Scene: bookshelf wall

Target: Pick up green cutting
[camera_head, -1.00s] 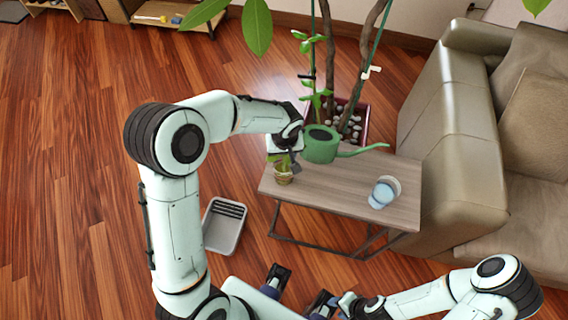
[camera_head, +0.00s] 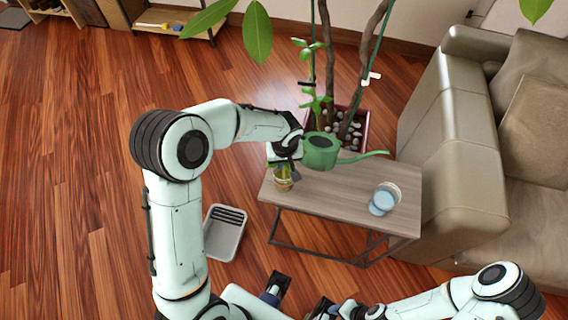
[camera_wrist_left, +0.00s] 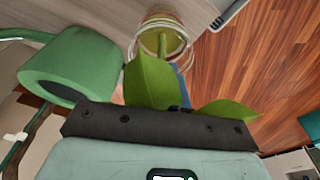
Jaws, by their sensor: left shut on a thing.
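The green cutting has broad green leaves (camera_wrist_left: 152,82) and a stem standing in a small glass jar (camera_wrist_left: 162,38) in the left wrist view. In the head view, the jar (camera_head: 283,185) is at the table's left end. My left gripper (camera_head: 291,172) is over the jar and shut on the cutting, right by its leaves. The leaves partly hide the fingers in the left wrist view, and the gripper mostly hides the cutting in the head view. My right gripper (camera_head: 297,296) is low in the head view, its fingers apart and empty.
A green watering can (camera_head: 320,152) stands on the table (camera_head: 335,190) close to the left gripper's right side. A clear glass (camera_head: 384,198) is at the table's right. A large potted plant (camera_head: 350,125) stands behind, a sofa (camera_head: 450,130) to the right, a grey tray (camera_head: 224,235) on the floor.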

